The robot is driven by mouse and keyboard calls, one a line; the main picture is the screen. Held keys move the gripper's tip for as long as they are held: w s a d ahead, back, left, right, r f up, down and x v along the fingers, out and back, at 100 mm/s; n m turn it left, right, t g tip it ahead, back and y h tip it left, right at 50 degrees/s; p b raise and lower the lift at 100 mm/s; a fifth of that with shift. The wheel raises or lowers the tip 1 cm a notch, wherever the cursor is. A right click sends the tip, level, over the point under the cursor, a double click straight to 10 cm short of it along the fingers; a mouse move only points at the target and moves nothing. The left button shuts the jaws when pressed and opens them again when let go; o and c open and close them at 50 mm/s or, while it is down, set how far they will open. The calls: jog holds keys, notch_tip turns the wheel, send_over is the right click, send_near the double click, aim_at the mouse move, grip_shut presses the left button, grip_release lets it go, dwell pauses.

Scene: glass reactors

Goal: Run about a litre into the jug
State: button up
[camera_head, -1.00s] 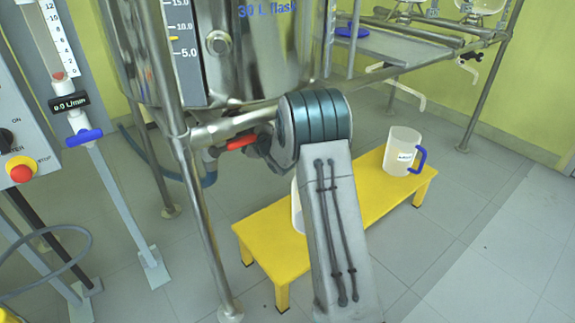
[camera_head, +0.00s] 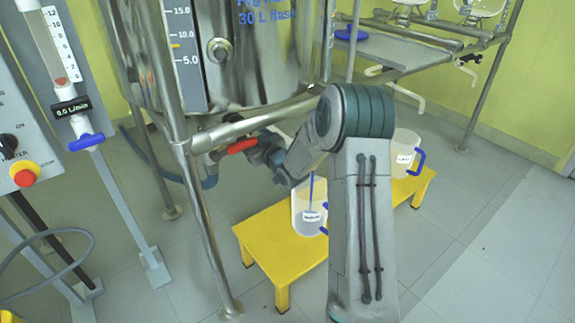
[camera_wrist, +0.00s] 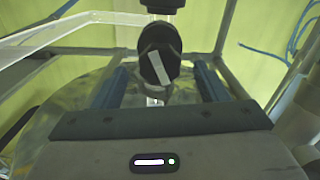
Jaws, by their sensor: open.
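The steel vessel (camera_head: 250,75) stands on a pipe frame with a red valve handle (camera_head: 243,146) low at its front, lying roughly level. A clear jug (camera_head: 309,214) with a label stands on the yellow bench (camera_head: 262,244), partly hidden by my arm. A thin blue upright streak shows at the jug; I cannot tell if it is liquid. In the head view, my gripper end (camera_head: 272,155) is beside the valve, just right of the red handle. In the wrist view, my gripper (camera_wrist: 158,76) is open, and a black round part (camera_wrist: 158,52) with a pale strip shows between its fingers.
A second jug (camera_head: 403,153) with a blue handle stands at the bench's far end, partly behind my arm. A flow meter (camera_head: 72,108) reading about 0.0 L/min and a control box with a red stop button (camera_head: 25,174) stand at the left. Frame legs flank the bench.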

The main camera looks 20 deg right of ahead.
jog(key=s+r+m+g+h+p, duration=0.1)
jog(key=s+r+g+h+p, duration=0.1)
jog(key=s, duration=0.7)
jog(key=s+d+r+m+g+h+p, duration=0.1)
jog(key=s+r+g+h+p, duration=0.1)
jog(key=s, duration=0.7)
jog(key=s+d+r+m+g+h+p, duration=0.1)
jog(key=s+r+m+g+h+p, duration=0.1)
jog(key=s+r+g+p, duration=0.2)
jog(key=shift+s+g+h+p, duration=0.4)
jog(key=shift+s+g, duration=1.1)
jog(key=shift+s, duration=1.3)
dwell(3.0)
